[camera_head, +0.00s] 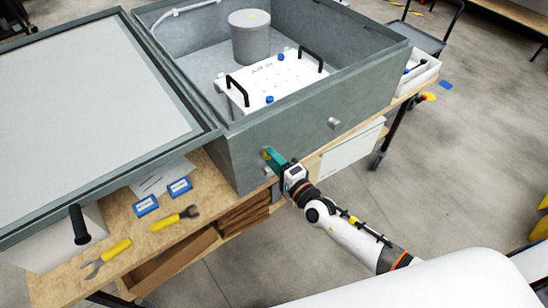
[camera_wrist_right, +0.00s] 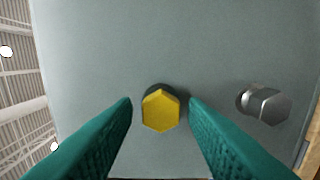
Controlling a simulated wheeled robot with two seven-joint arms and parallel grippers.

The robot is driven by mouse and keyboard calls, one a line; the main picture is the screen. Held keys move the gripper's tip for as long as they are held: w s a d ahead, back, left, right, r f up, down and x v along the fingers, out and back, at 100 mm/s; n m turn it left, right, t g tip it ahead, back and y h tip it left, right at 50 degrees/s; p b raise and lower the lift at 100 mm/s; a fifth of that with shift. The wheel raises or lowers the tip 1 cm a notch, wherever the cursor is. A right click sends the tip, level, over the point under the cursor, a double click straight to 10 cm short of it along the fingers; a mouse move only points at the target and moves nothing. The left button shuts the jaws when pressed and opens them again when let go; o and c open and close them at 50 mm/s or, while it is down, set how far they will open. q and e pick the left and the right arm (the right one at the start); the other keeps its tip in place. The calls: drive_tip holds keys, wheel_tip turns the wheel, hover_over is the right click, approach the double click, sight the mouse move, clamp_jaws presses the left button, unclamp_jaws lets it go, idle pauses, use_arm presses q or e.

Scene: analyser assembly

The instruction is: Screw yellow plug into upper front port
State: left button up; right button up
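The yellow plug (camera_wrist_right: 160,110) has a hexagonal head and sits at the grey front wall of the analyser housing (camera_head: 300,128), with a dark round rim visible behind it. I cannot tell how deep it is in its port. In the head view it is a small yellow spot (camera_head: 265,151) by my fingertips. My right gripper (camera_head: 270,158) has teal fingers. In the wrist view its fingers (camera_wrist_right: 160,104) are apart on either side of the plug, with a visible gap on both sides. My left gripper is not in view.
A grey metal hex plug (camera_wrist_right: 268,105) sits beside the yellow one. Another metal fitting (camera_head: 334,123) is farther right on the wall. The open lid (camera_head: 95,85) lies left. Yellow-handled tools (camera_head: 175,218) and blue-and-white boxes (camera_head: 146,205) lie on the wooden bench.

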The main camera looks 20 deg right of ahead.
clamp_jaws()
drive_tip(key=m+b, duration=0.5)
drive_tip(key=m, duration=1.9)
drive_tip(key=shift+o, duration=0.3)
unclamp_jaws()
drive_tip(key=shift+a, duration=0.1)
